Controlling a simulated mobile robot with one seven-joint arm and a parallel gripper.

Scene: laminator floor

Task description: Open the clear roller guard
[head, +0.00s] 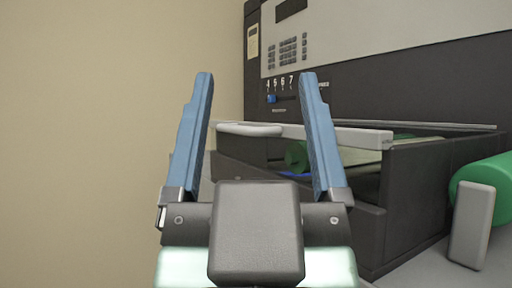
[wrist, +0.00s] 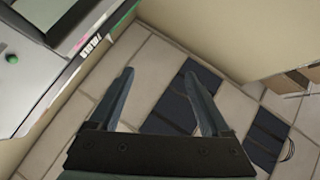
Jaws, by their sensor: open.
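The clear roller guard (head: 352,155) is on the dark laminator in the head view. It looks low over the roller bay, with a pale bar (head: 345,134) along its near edge and a rounded light handle (head: 250,130) towards the left. A green roller (head: 296,155) shows partly beneath it. My gripper (head: 257,78) is open and empty, its blue fingers pointing up in the picture. They overlap the bar and handle in view but appear nearer the camera; I see no contact.
The laminator's control panel (head: 292,50) rises behind the bay, with a blue slider (head: 271,99) below it. A green cylinder (head: 489,190) and a grey block (head: 471,225) are at the right. A plain wall (head: 90,140) fills the left.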

